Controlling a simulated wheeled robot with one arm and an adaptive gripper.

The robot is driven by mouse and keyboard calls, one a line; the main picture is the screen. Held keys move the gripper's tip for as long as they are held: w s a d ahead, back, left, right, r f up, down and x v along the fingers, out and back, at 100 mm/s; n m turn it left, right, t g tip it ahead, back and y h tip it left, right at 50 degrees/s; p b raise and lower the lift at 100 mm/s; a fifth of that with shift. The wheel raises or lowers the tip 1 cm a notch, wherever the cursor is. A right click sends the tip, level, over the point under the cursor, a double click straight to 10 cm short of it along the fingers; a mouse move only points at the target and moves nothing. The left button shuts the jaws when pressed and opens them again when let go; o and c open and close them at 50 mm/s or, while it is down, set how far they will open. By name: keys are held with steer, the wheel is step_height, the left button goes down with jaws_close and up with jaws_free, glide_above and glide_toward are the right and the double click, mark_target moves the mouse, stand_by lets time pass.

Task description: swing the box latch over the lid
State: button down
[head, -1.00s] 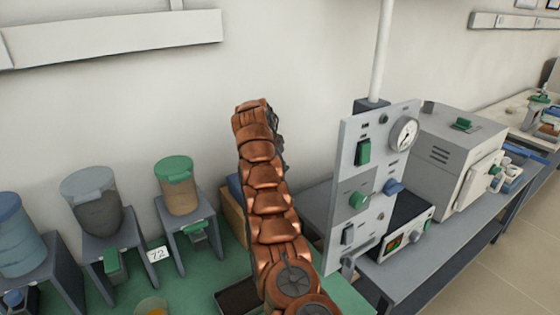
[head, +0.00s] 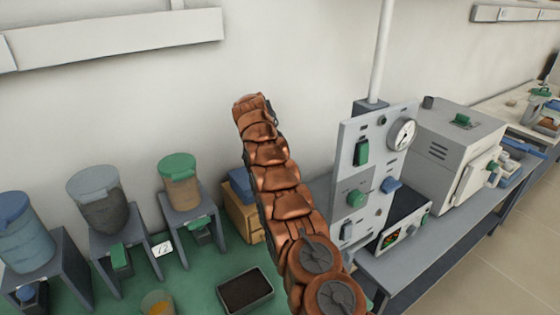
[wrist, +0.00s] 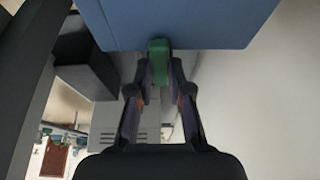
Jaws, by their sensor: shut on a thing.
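In the wrist view my gripper (wrist: 159,82) is shut on a small green piece, which I take to be the latch (wrist: 158,60). It sits at the edge of a broad blue surface (wrist: 190,22), which I take to be part of the box. In the head view a wooden box (head: 240,217) with a blue lid (head: 242,186) stands against the wall, partly behind my arm. My gripper does not show in the head view. I cannot tell whether the latch lies over the lid.
Lidded jars (head: 98,197) stand on grey stands at left. A dark-filled tray (head: 245,290) lies on the green surface. A control panel (head: 368,175) with gauge and knobs stands close right of my arm. A grey furnace (head: 455,150) stands further right.

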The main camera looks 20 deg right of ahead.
steer(key=shift+f, duration=0.15)
stand_by(0.7)
steer(key=c, duration=1.1)
jaws_free()
steer(key=shift+n+b, duration=0.4)
steer(key=shift+b, duration=0.35)
